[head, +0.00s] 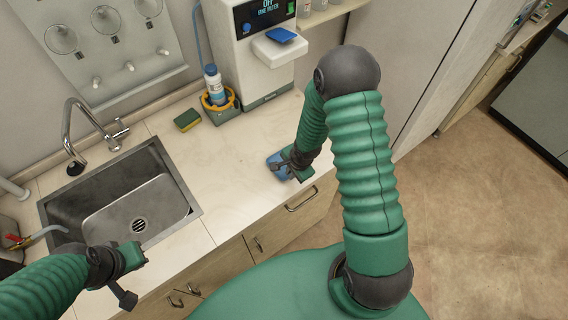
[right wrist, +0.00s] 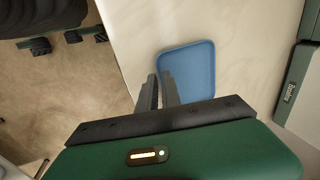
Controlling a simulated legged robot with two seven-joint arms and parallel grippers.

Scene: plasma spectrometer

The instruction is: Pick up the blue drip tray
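The blue drip tray (head: 276,164) is at the front edge of the counter, partly hidden by my right gripper in the head view. In the right wrist view the tray (right wrist: 188,66) is a shallow square with rounded corners and a raised rim. My right gripper (head: 288,162) is at the tray. In the right wrist view its two fingers (right wrist: 160,84) are close together, one on each side of the tray's near left rim. The gripper looks shut on that rim, with the tray by the counter surface. My left gripper (head: 134,278) is open and empty, in front of the sink.
A white spectrometer (head: 262,75) stands at the back, with a small blue piece (head: 281,35) on its ledge. A bottle (head: 213,82) in a holder and a sponge (head: 187,120) are left of it. The sink (head: 130,200) is at the left. The middle counter (head: 225,165) is clear.

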